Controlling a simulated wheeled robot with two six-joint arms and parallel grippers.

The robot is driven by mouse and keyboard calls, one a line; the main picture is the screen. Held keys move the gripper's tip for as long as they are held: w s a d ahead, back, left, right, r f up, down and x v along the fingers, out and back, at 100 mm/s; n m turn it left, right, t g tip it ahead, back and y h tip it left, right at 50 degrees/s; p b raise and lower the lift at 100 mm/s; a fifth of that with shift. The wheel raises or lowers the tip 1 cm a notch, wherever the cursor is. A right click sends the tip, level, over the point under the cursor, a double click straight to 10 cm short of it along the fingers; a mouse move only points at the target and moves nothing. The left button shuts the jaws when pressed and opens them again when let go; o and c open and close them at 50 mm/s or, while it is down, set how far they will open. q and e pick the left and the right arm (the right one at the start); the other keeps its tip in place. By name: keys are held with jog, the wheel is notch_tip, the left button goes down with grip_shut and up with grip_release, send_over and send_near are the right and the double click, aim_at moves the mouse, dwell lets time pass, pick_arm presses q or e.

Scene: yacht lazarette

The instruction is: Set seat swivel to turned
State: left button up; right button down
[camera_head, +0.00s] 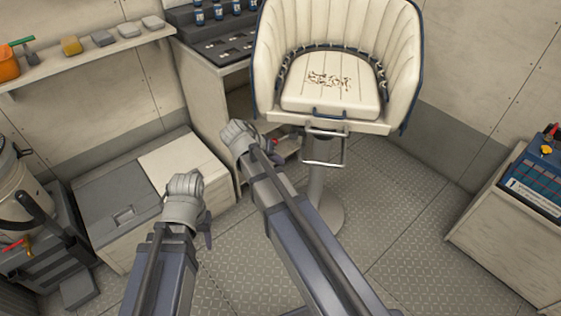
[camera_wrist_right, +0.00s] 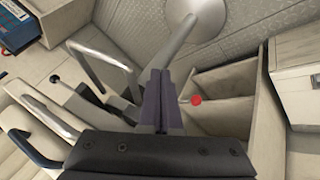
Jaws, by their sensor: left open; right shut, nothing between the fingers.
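The seat (camera_head: 335,95), cream with a blue rim, stands on a round pedestal (camera_head: 318,195) at the upper middle of the head view, its open front towards me. A red knob (camera_wrist_right: 197,100) shows just right of my right gripper's fingers in the right wrist view. A black-tipped lever (camera_wrist_right: 56,80) is at the left there; I cannot tell which control is the swivel. My right gripper (camera_wrist_right: 165,90) is shut and empty, below and left of the seat in the head view (camera_head: 245,142). My left gripper (camera_head: 190,200) is open, lower left; its fingers are mostly hidden.
A metal loop (camera_head: 324,150) hangs at the seat's front. A blue handle (camera_head: 330,113) is on the seat edge. White and grey lockers (camera_head: 110,200) stand left, an open-fronted cabinet (camera_wrist_right: 225,105) beside the seat, and another cabinet (camera_head: 500,220) right. Floor (camera_head: 400,225) right of the pedestal is clear.

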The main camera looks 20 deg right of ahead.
jog(key=p+v, duration=0.7)
jog(key=v, duration=0.2)
jog(key=shift+s+r, duration=0.2)
jog(key=shift+r, duration=0.1)
jog(key=shift+d, duration=0.1)
jog(key=s+a+r+n+g+y+p, duration=0.1)
jog(key=s+a+r+n+y+p, duration=0.2)
jog(key=s+a+n+p, duration=0.1)
jog(key=s+a+r+n+g+y+p, duration=0.1)
jog(key=s+a+r+n+y+p, duration=0.2)
jog(key=s+a+p, duration=0.4)
jog(key=s+r+n, duration=0.1)
jog(key=s+n, duration=0.1)
jog(key=s, duration=0.2)
jog(key=shift+s+a+r+n+p, duration=0.2)
jog(key=shift+s+a+n+p, duration=0.05)
jog(key=shift+n+p, duration=0.1)
dwell(1.1)
